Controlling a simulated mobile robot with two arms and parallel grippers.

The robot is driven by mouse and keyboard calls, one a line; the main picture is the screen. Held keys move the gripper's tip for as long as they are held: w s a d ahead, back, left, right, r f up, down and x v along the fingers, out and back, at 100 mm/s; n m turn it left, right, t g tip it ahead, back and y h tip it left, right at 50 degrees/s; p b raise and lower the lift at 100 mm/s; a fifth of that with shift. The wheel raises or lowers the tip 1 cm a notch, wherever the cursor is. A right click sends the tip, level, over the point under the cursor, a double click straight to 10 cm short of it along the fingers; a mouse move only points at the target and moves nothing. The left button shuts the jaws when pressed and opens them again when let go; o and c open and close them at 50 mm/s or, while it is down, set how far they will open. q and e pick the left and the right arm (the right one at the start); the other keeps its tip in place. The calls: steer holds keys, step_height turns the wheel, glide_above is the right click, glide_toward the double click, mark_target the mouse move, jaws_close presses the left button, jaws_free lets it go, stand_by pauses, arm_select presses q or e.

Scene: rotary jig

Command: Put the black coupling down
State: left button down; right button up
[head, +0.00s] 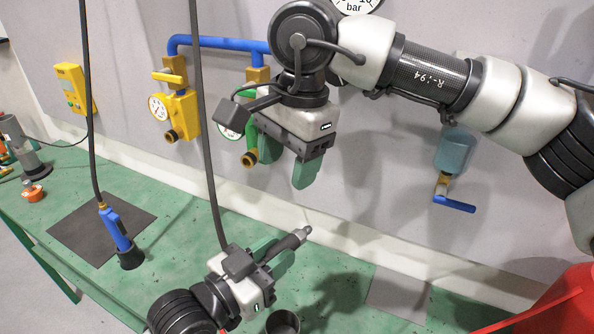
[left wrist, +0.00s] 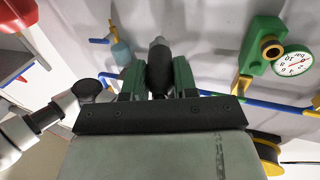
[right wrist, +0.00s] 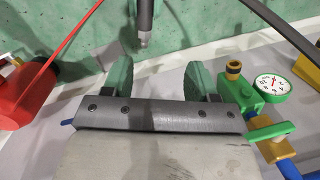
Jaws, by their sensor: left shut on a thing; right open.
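The black coupling (head: 290,243) is a dark cylinder with a lighter grey tip. My left gripper (head: 276,256) is shut on it and holds it tilted above the green bench, tip toward the upper right. In the left wrist view the coupling (left wrist: 160,70) stands between the two green fingers (left wrist: 158,80). Its lighter tip end also shows at the top of the right wrist view (right wrist: 145,22). My right gripper (head: 282,155) is open and empty, higher up near the wall; its spread fingers show in the right wrist view (right wrist: 168,78).
The green bench (head: 180,240) runs along the wall. A blue tool (head: 116,228) with a black cup hangs on a cable by a dark mat (head: 75,240). A dark round cup (head: 283,322), a grey mat (head: 397,292) and a red container (head: 555,305) lie nearer. Yellow valve (head: 180,110) and blue pipe are on the wall.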

mark_target(297, 230)
steer(key=shift+h, duration=0.8)
steer(key=f, duration=0.5)
steer(key=d+f, duration=0.1)
steer(key=f, duration=0.8)
steer(key=shift+w+d+f, duration=0.2)
steer(key=shift+w+f, duration=0.05)
steer(key=shift+f, duration=0.05)
arm_select(q)
steer(key=shift+d, duration=0.1)
arm_select(e)
steer(key=c, duration=0.9)
arm_select(q)
steer(key=c, duration=0.8)
jaws_free()
arm_select(e)
steer(key=shift+c, duration=0.7)
